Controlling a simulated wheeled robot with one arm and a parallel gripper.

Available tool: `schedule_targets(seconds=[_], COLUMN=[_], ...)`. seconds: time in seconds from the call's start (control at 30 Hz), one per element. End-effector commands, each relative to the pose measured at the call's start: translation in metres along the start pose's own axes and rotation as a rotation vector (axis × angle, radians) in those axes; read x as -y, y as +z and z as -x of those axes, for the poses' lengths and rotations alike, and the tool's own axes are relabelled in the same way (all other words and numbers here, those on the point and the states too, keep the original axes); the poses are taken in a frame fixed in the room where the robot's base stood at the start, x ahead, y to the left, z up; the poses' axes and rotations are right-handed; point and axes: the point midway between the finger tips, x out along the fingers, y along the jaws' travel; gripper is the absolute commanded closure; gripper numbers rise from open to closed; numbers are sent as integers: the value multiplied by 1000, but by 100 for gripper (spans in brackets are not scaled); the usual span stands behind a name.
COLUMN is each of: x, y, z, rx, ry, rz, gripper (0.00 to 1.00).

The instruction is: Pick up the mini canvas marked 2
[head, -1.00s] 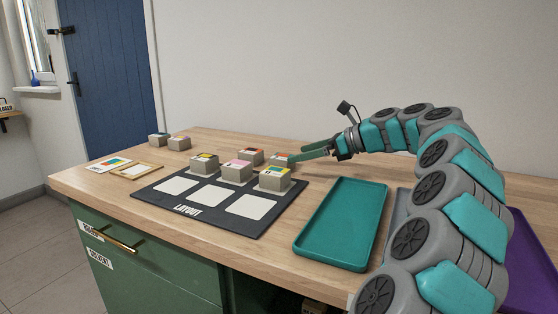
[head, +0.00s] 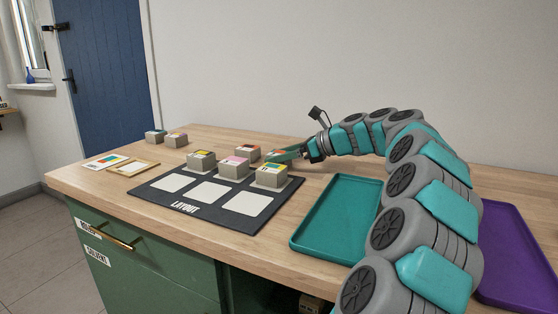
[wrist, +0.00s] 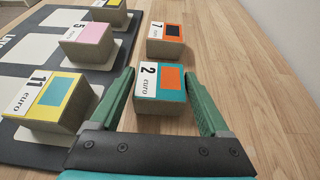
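The mini canvas marked 2 (wrist: 148,80) is a block with a teal and orange top and a white label strip. In the wrist view it stands on the bare wood just off the mat, between the two fingers of my gripper (wrist: 160,75). The fingers are open, one on each side, with narrow gaps beside the block. In the head view my gripper (head: 276,155) reaches in from the right, behind the mat's back right corner, and hides most of that canvas.
The dark layout mat (head: 150,192) bears canvases marked 11 (wrist: 50,98) and 5 (wrist: 88,38) and a yellow-topped one (head: 201,161). Canvas 7 (wrist: 165,40) stands just beyond canvas 2. A teal tray (head: 335,215) and a purple tray (head: 515,260) lie to the right.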

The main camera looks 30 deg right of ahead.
Motion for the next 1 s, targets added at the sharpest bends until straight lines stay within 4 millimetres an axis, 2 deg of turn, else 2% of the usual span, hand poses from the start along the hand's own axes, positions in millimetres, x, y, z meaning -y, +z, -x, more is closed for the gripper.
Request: schedule_targets(seconds=[0.07, 0.53, 0.83, 1.0], x=[0, 0, 0, 0], y=[0, 0, 1, 12], z=[0, 0, 1, 5], rx=[0, 0, 0, 0], ry=[0, 0, 0, 0], rz=[0, 0, 0, 1], gripper=[30, 83, 85, 85])
